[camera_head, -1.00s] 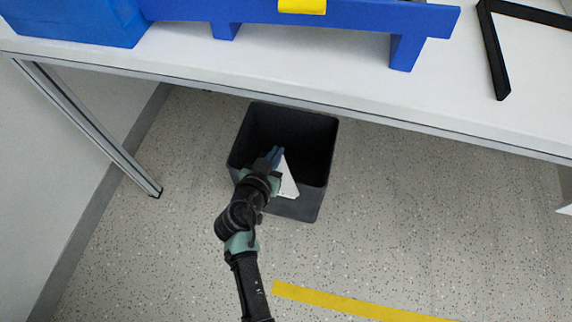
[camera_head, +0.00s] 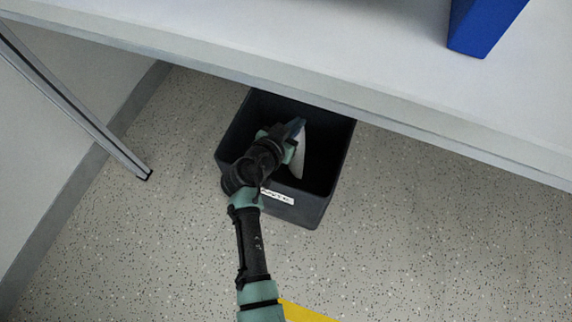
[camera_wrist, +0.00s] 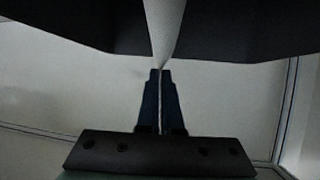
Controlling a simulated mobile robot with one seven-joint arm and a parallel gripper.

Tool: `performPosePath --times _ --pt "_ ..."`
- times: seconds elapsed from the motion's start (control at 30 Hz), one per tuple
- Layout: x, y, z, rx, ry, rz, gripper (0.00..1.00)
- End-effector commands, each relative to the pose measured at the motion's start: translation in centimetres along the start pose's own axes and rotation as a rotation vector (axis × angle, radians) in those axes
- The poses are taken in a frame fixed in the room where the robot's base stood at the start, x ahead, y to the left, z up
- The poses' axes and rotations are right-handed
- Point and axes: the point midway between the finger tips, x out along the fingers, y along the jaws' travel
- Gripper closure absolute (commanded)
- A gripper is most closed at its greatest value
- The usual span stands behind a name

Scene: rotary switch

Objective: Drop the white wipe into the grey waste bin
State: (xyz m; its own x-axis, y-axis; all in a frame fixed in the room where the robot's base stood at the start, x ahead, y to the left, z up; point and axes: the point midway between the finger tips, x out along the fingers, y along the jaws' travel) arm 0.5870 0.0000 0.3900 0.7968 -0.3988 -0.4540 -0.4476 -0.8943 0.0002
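The grey waste bin (camera_head: 318,205) stands on the floor under the table edge, open at the top, with a white label on its front. My gripper (camera_head: 298,125) is over the bin's opening in the head view. The white wipe (camera_head: 300,158) hangs from its fingertips, inside the outline of the opening. In the wrist view the fingers (camera_wrist: 161,74) are close together, with the wipe (camera_wrist: 163,28) pinched at their tips as a narrow pale wedge. My wrist hides part of the bin's left side. How deep the wipe hangs is hard to tell.
The white table (camera_head: 400,95) runs above and behind the bin, its front edge close to the bin's back rim. A blue object (camera_head: 480,25) stands on it. A metal table leg (camera_head: 90,115) is at left. Yellow floor tape (camera_head: 303,312) lies in front. Floor beside the bin is clear.

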Motion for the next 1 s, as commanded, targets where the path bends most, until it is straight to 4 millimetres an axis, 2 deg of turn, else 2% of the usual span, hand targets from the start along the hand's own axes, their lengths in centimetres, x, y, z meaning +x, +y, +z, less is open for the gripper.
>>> performPosePath --times 0.03,0.23,0.6,0.67,0.8,0.83,1.0 --pt "0.5 0.0 1.0 -0.001 0.0 0.0 1.0" --pt "1.5 0.0 3.0 0.0 -0.001 0.0 1.0" --pt "1.8 0.0 3.5 0.0 0.0 0.0 1.0" --pt "1.8 0.0 3.5 0.0 0.0 0.0 0.91" --pt "1.8 0.0 3.5 0.0 0.0 0.0 0.65" --pt "1.8 0.0 3.5 0.0 0.0 0.0 0.63" --pt "1.8 0.0 3.5 0.0 0.0 0.0 0.63"
